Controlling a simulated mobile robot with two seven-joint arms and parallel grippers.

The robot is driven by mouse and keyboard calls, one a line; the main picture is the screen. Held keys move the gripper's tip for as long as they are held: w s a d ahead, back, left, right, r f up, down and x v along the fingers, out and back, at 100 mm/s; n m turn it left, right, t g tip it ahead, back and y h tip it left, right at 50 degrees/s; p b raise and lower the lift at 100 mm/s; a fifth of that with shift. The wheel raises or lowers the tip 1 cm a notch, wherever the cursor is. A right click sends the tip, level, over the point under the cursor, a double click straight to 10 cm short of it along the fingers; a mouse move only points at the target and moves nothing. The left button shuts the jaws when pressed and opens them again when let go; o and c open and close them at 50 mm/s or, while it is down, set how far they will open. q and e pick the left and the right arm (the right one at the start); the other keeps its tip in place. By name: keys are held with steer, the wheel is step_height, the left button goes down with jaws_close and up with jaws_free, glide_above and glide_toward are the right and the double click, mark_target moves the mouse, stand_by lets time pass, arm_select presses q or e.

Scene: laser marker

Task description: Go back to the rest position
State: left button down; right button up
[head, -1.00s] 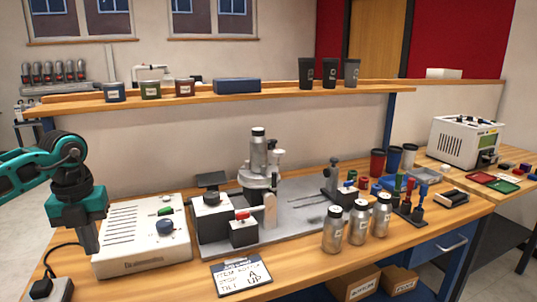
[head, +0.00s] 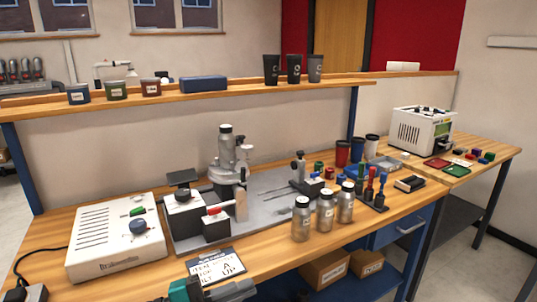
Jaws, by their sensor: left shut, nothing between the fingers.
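My left gripper (head: 238,290), teal and grey, shows at the bottom edge of the head view, low in front of the bench's front edge. It is shut and empty. Most of the left arm is out of the picture. My right gripper is not in view. The marking machine (head: 226,180) stands on a grey plate on the bench, with a silver bottle (head: 226,145) upright at its top. The clipboard sign (head: 215,267) lies at the bench's front, just above my gripper in the picture.
The white control box (head: 90,237) stands at the left of the bench (head: 270,262). Several steel bottles (head: 325,215) stand near the front edge. Stamps (head: 368,190) and cups (head: 342,152) are farther right. Cardboard boxes (head: 325,269) sit under the bench.

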arm_select(q)
steer(key=s+a+f+n+t+y, duration=0.2)
steer(key=a+f+n+t+y, duration=0.65)
steer(key=n, duration=0.85)
steer(key=s+a+f+n+g+y, duration=0.2)
steer(key=s+f+n+y, duration=0.1)
steer(key=s+f, duration=0.2)
steer(key=s+a+f+n+g+y+p, duration=0.1)
steer(key=s+a+f+n+g+y, duration=0.1)
steer(key=s+f, duration=0.4)
steer(key=shift+s+f+n+g+y, duration=0.25)
steer(key=shift+f+n+g+y, duration=0.25)
steer(key=shift+f+y, duration=0.6)
steer(key=shift+r, duration=0.25)
